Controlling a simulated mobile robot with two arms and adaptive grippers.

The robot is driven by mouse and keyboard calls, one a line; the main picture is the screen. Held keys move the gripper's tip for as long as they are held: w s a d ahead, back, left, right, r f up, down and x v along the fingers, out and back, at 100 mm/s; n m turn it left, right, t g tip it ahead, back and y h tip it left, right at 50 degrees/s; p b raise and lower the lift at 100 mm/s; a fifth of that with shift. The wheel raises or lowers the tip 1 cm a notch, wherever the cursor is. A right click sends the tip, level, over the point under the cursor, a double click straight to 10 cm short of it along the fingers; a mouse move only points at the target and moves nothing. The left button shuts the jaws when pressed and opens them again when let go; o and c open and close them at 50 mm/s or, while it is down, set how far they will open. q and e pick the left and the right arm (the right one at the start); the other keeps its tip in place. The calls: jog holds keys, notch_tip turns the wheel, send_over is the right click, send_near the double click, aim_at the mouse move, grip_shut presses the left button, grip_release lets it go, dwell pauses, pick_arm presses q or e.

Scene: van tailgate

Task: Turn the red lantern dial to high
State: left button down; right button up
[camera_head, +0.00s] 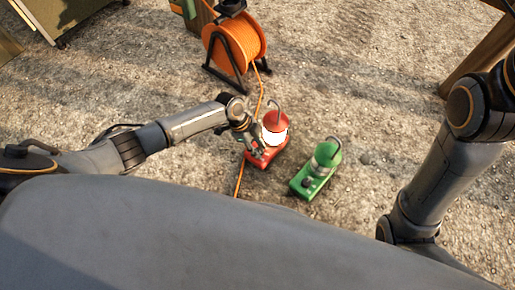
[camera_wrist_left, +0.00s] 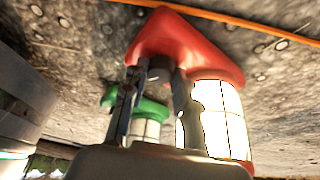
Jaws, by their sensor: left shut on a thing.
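The red lantern (camera_head: 275,121) stands on the gravel, with a red base, a bright white globe, a red cap and a grey hook. Its red base (camera_wrist_left: 185,42) and glowing globe fill much of the left wrist view, which is upside down. My left gripper (camera_head: 256,150) is at the lantern's base, on the side where the dial sits. In the left wrist view its fingers (camera_wrist_left: 157,82) are closed on a small dark dial against the base. The fingers hide most of the dial, so its setting cannot be read. My right gripper is outside the views.
A green lantern (camera_head: 319,172) stands close to the right of the red one. An orange cable reel (camera_head: 236,43) on a black stand is behind, and its orange cable runs past the red lantern's left side. Open gravel lies around.

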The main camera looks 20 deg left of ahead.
pick_arm(q)
jog(key=shift+w, duration=0.1)
dwell(0.5)
jog(key=c, duration=1)
grip_release()
jog(key=v, duration=1.2)
jog(key=shift+d, duration=0.1)
